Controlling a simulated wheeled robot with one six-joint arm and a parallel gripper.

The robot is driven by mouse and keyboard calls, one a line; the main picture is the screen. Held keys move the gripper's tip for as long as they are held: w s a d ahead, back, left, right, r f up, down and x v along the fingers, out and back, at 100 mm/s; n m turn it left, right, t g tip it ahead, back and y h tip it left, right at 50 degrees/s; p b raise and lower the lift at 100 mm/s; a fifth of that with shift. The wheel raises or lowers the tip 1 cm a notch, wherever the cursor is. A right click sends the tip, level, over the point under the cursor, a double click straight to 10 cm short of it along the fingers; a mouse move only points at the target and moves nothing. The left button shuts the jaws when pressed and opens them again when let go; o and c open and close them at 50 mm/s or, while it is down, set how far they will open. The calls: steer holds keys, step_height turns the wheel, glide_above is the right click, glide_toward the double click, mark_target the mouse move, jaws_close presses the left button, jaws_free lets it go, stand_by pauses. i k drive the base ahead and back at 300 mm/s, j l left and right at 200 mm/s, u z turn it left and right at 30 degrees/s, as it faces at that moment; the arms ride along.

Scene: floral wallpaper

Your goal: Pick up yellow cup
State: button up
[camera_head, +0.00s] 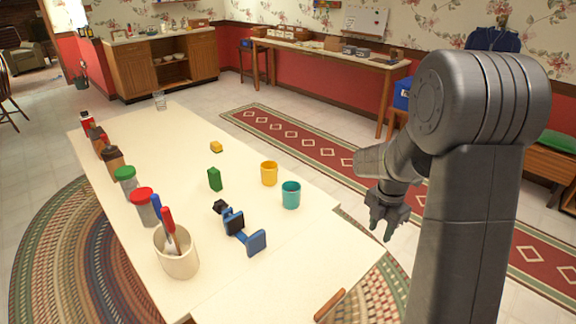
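The yellow cup (269,174) stands upright on the cream table (235,220), near its right edge. My gripper (384,232) hangs to the right of the table, pointing down, well apart from the cup. Its fingers are small and dark in this view, and I cannot tell how far apart they are. I see nothing held in it.
A teal cup (291,195) stands close to the yellow cup. A green block (215,179), a small yellow block (216,147) and a blue object (243,233) are nearby. A utensil crock (177,252) and several jars line the left edge. The far table middle is clear.

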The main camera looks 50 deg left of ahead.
mark_target(269, 174)
steer(key=i+u, duration=0.2)
steer(key=i, duration=0.35)
steer(key=i+u, duration=0.2)
steer(key=i, duration=0.35)
steer(key=i+l+u, duration=0.15)
steer(key=i, duration=0.4)
steer(key=i+j+u, duration=0.15)
steer(key=i+u, duration=0.15)
steer(key=u, duration=0.15)
steer(key=i+u, duration=0.25)
steer(key=u, duration=0.2)
steer(key=i+u, duration=0.3)
steer(key=u, duration=0.15)
steer(key=i+l+u, duration=0.2)
steer(key=u, duration=0.25)
steer(key=i+u, duration=0.65)
steer(key=i+l+u, duration=0.1)
steer(key=i+u, duration=0.25)
steer(key=k, duration=0.05)
